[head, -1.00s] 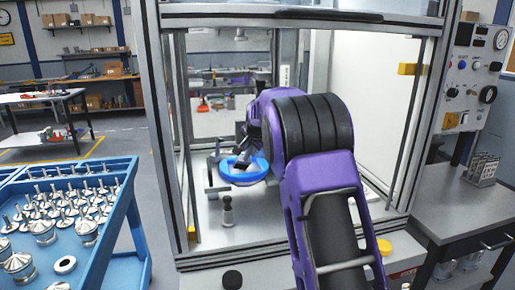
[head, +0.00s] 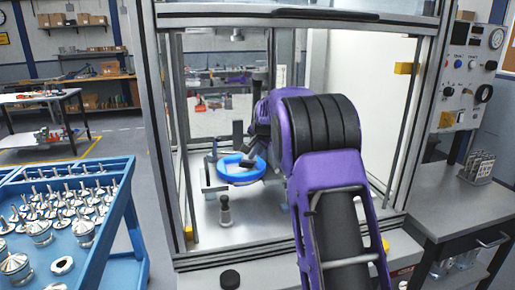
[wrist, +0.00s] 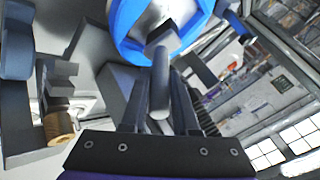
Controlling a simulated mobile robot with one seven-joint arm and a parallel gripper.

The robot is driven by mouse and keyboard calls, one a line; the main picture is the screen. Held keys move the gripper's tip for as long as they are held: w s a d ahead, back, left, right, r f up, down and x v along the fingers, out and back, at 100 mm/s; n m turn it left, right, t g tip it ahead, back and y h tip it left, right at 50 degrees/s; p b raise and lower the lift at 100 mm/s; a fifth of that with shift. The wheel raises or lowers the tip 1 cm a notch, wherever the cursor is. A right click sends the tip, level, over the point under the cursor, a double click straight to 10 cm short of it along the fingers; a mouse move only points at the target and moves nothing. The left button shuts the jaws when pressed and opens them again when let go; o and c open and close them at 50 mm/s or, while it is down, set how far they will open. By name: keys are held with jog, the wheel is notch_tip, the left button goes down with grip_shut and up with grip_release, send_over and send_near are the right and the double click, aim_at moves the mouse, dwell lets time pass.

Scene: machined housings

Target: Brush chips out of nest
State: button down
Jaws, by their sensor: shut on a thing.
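My gripper (wrist: 160,95) is shut on a grey-handled tool, likely the brush (wrist: 160,75), whose handle runs from between the fingers toward the nest. A dark bristle-like strip shows beside the right finger. In the head view my gripper (head: 254,147) is just above the nest's right side. Chips are too small to make out.
The enclosure's frame posts (head: 160,140) stand close on both sides. A small upright post (head: 225,209) stands in front of the nest. A blue cart (head: 110,215) with several metal parts is at left; a grey bench (head: 455,205) is at right.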

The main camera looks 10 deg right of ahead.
jog(key=shift+d, duration=0.4)
jog(key=shift+s+a+b, duration=0.1)
jog(key=shift+s+a, duration=0.2)
jog(key=shift+a, duration=0.45)
jog(key=shift+s+a+b, duration=0.15)
jog(key=shift+s+a, duration=0.2)
jog(key=shift+a, duration=0.35)
jog(key=shift+s+a+b, duration=0.1)
jog(key=shift+s+a, duration=0.2)
jog(key=shift+a, duration=0.45)
jog(key=shift+d, duration=2.2)
jog(key=shift+a+p, duration=0.5)
jog(key=shift+a, duration=1.7)
jog(key=shift+d+b, duration=0.35)
jog(key=shift+d, duration=1.85)
notch_tip(320, 180, up, 2)
jog(key=shift+r+p, duration=0.25)
jog(key=shift+p, duration=0.5)
jog(key=shift+r, duration=1.75)
